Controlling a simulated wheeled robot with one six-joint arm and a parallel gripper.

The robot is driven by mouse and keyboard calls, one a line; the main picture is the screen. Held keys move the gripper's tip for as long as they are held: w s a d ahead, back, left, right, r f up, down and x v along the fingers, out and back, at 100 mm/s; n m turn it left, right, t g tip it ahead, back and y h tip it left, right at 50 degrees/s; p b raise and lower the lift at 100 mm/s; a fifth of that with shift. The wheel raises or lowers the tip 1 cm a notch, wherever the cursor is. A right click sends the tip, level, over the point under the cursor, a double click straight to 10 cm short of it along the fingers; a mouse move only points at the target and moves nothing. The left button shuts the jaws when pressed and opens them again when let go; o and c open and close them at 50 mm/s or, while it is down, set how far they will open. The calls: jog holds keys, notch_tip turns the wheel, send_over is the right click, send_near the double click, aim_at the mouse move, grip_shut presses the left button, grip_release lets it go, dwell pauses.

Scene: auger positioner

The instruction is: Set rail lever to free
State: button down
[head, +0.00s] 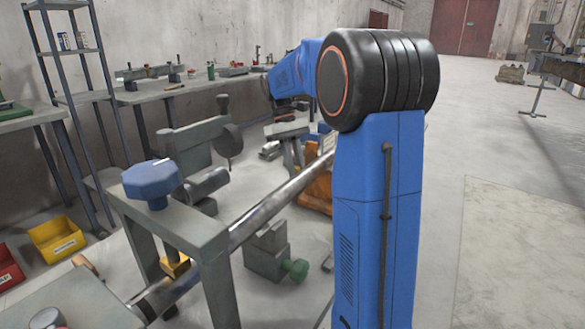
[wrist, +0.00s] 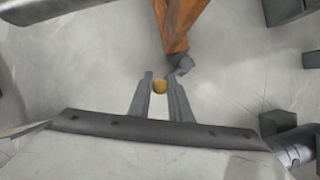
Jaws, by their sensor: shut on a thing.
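The knob appears to be the end of the rail lever; the rest of the lever cannot be made out. Just beyond the fingertips is a grey joint-like piece (wrist: 181,65) at the end of an orange body (wrist: 182,20). In the head view the orange body (head: 318,190) is partly behind my blue arm. My gripper, the knob and any marking for the lever's positions are hidden there.
A long metal shaft (head: 262,215) runs diagonally left of my arm, past a grey frame with a blue knob (head: 152,180). A grey block with a green knob (head: 268,256) stands below it. Yellow (head: 57,238) and red bins (head: 8,268) sit left. Open floor lies right.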

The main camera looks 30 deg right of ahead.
jog(key=shift+s+d+m+y, duration=0.4)
jog(key=shift+s+m+y, duration=0.1)
jog(key=shift+m, duration=0.65)
jog(key=shift+s+d+m+y, duration=0.4)
jog(key=shift+s+m, duration=0.1)
jog(key=shift+m, duration=0.65)
jog(key=c, duration=1.6)
grip_release()
jog(key=shift+s, duration=0.1)
jog(key=shift+r, duration=0.15)
jog(key=v, duration=1.1)
jog(key=shift+d+r, duration=0.1)
jog(key=shift+r, duration=0.35)
jog(key=shift+t, duration=0.3)
jog(key=x, duration=1.2)
